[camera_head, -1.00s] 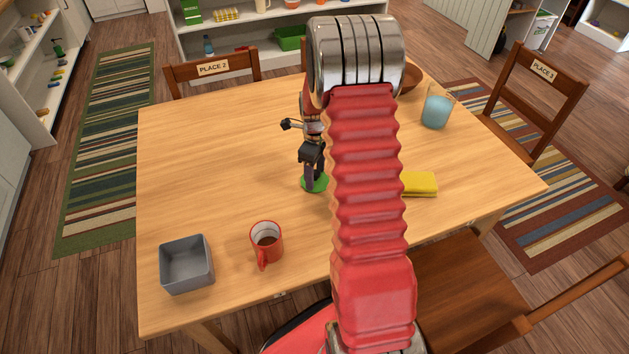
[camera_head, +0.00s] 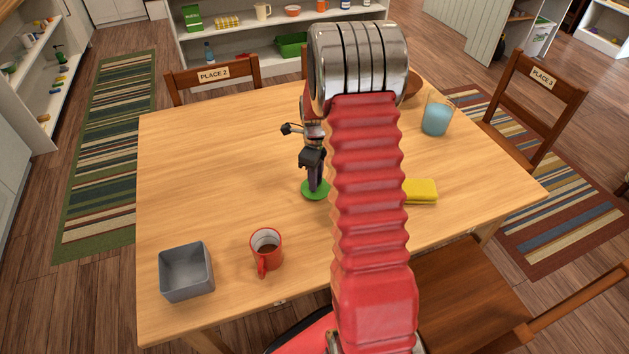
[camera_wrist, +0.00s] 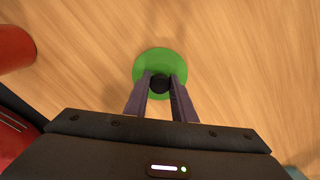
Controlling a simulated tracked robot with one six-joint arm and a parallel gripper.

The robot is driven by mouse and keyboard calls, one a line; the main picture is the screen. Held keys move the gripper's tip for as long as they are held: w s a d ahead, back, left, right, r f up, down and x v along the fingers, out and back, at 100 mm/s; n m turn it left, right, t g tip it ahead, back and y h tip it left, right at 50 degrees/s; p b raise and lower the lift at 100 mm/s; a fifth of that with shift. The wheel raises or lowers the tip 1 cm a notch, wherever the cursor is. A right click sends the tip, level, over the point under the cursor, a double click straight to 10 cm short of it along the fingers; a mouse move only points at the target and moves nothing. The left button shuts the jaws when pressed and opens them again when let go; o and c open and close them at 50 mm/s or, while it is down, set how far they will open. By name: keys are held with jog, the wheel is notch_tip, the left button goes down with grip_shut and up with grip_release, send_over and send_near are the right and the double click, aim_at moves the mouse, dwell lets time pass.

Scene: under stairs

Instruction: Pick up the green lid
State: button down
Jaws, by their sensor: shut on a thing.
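The green lid (camera_head: 314,189) is a flat round disc near the middle of the wooden table. In the wrist view the green lid (camera_wrist: 153,61) has a dark round knob (camera_wrist: 160,84) at its centre. My gripper (camera_head: 314,186) points down over the lid, and its fingers (camera_wrist: 160,86) are shut on the knob from both sides. Whether the lid touches the table or hangs just above it I cannot tell. My red arm hides part of the table to the right of the lid.

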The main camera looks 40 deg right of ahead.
notch_tip(320, 180, up, 9)
jog(key=shift+w+d+f, duration=0.1)
jog(key=shift+w+f, duration=0.05)
dwell(0.5)
jog(key=c, duration=2.1)
grip_release()
grip_shut()
jog(key=shift+w+a+n, duration=0.25)
jog(key=shift+a+n, duration=0.25)
jog(key=shift+n, duration=0.1)
jog(key=w+a+r+n, duration=0.1)
jog(key=w+a+n, duration=0.1)
jog(key=a+n, duration=1)
jog(key=w+a+r+n, duration=0.2)
jog(key=a+n, duration=1)
jog(key=n, duration=0.4)
jog(key=shift+a+n, duration=0.3)
jog(key=shift+n, duration=0.1)
